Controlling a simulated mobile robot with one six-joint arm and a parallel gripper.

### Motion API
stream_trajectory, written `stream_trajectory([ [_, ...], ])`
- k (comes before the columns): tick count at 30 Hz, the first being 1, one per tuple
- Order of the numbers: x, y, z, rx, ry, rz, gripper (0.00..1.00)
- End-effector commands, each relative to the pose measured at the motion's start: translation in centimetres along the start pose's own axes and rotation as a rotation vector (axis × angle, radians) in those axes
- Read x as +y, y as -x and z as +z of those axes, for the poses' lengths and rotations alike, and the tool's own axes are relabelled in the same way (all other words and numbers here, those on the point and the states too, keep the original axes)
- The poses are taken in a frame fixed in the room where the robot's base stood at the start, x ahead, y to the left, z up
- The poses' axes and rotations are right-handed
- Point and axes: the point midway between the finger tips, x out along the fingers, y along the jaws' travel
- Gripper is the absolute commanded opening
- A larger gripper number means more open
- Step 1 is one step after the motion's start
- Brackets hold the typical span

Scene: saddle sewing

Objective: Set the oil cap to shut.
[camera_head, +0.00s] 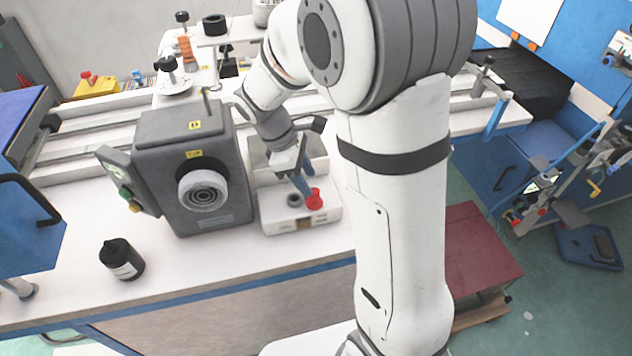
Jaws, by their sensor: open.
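A red cap (314,202), which looks like the oil cap, sits on the low white block (290,225) to the right of the grey machine head. A small dark round opening or fitting (294,200) is just left of it. From this view I cannot tell whether the cap is open or shut. My gripper (304,187) points down at the block, with its blue fingers open at the cap's upper left. The fingers partly overlap the cap in the picture, and I cannot tell whether they touch it.
The grey machine head (215,138) with its round white chuck (203,190) stands close left of my gripper. A black bottle (122,260) stands on the white bench (200,270) at the front left. The bench front is otherwise mostly clear.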

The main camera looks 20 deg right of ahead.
Motion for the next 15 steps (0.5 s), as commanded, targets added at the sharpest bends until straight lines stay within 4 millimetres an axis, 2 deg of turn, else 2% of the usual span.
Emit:
stream_trajectory([
  [6,-0.1,-2.9,0.1,-0.001,-0.001,-0.002,0.44],
  [15,0.0,-3.7,0.0,0.002,-0.002,0.000,0.44],
])
